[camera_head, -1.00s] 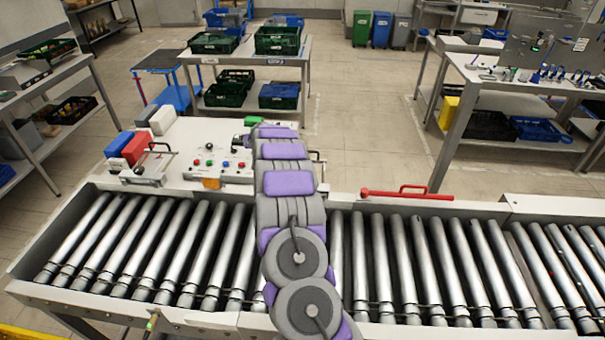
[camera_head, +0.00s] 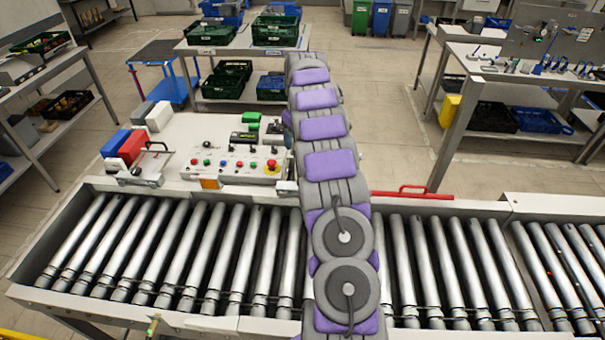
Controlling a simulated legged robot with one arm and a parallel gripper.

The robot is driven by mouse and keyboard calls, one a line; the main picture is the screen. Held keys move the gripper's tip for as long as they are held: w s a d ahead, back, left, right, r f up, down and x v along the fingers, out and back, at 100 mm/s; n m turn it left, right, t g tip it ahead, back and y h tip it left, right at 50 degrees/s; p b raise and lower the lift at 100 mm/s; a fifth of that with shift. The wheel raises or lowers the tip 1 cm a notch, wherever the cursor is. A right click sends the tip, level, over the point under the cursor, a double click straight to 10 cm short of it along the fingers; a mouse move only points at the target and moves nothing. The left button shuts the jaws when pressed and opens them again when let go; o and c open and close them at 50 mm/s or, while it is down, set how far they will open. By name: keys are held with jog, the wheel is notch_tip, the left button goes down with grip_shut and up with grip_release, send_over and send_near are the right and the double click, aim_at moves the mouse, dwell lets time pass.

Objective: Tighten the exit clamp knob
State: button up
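I cannot make out a part that is surely the exit clamp knob. A red bar with a raised red handle (camera_head: 412,190) lies along the conveyor's back rail, right of my arm. It may belong to a clamp, but no knob on it can be told. A black bent lever (camera_head: 155,150) stands on a small bracket at the left end of the control panel (camera_head: 190,135). My arm reaches away from me across the rollers, and its far end is beyond the back rail. My gripper is hidden behind the arm links.
The panel carries several small coloured buttons and a red stop button (camera_head: 271,166). Red (camera_head: 132,147) and blue (camera_head: 115,143) blocks stand at its left. Rollers (camera_head: 230,250) are bare. A table with green crates (camera_head: 275,30) stands behind; a workbench (camera_head: 520,70) is at back right.

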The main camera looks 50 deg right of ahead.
jog(key=shift+g, duration=0.4)
jog(key=f, duration=0.5)
jog(key=s+f, duration=0.1)
jog(key=f, duration=0.4)
jog(key=s+f, duration=0.1)
jog(key=f, duration=0.5)
jog(key=shift+a, duration=0.35)
jog(key=shift+d+f, duration=0.2)
jog(key=c, duration=1.1)
